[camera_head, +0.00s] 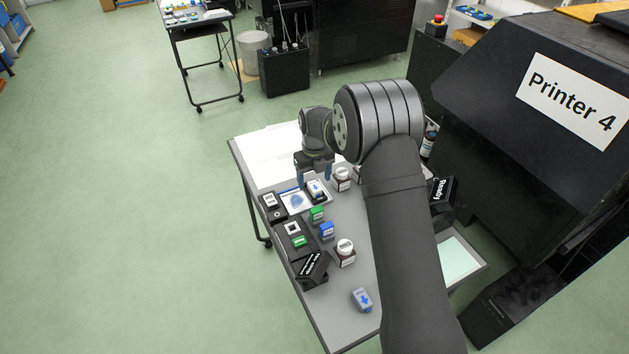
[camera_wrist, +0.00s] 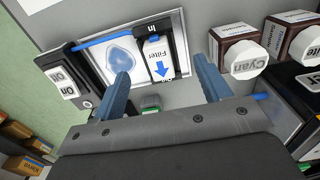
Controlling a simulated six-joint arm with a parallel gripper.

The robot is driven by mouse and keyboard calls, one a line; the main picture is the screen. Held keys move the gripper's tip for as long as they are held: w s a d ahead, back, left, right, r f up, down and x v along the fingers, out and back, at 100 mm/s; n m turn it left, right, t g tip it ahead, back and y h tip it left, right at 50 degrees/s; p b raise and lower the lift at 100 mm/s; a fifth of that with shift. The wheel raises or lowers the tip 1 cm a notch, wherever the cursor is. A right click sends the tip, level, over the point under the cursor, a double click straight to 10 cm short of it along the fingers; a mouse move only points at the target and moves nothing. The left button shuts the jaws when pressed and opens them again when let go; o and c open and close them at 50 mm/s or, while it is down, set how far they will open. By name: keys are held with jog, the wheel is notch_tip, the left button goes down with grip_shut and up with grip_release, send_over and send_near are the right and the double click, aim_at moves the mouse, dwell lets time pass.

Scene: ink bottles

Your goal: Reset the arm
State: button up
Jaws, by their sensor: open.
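My gripper (camera_head: 313,174) is open and empty above the far part of the grey table (camera_head: 340,318). In the wrist view, its two blue-grey fingers (camera_wrist: 162,74) are spread wide. Beyond the fingertips, a white block labelled "Filter" with a blue arrow (camera_wrist: 157,58) sits in a black holder on a white panel. The panel has a blue blot (camera_wrist: 121,52). The filter block also shows in the head view (camera_head: 315,188), just below my gripper. Neither finger visibly grips it. My arm reaches from the bottom over the table's right side and hides part of it.
Green (camera_head: 317,214) and blue blocks (camera_head: 326,231) and a black box (camera_head: 312,267) stand left. Printer 4 (camera_head: 540,110) rises at right. Floor at left is clear.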

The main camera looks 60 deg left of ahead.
jog(key=shift+r, duration=2.45)
jog(key=shift+f, duration=3.35)
jog(key=shift+r, duration=3.3)
jog(key=shift+w+d+n, duration=0.15)
jog(key=shift+w+n, duration=0.1)
jog(key=shift+n, duration=0.45)
jog(key=shift+w+d+r+n, duration=0.1)
jog(key=shift+w+d+n, duration=0.15)
jog(key=shift+n, duration=0.75)
jog(key=shift+w+d+r+n, duration=0.1)
jog(key=shift+w+d+n, duration=0.1)
jog(key=shift+n, duration=0.8)
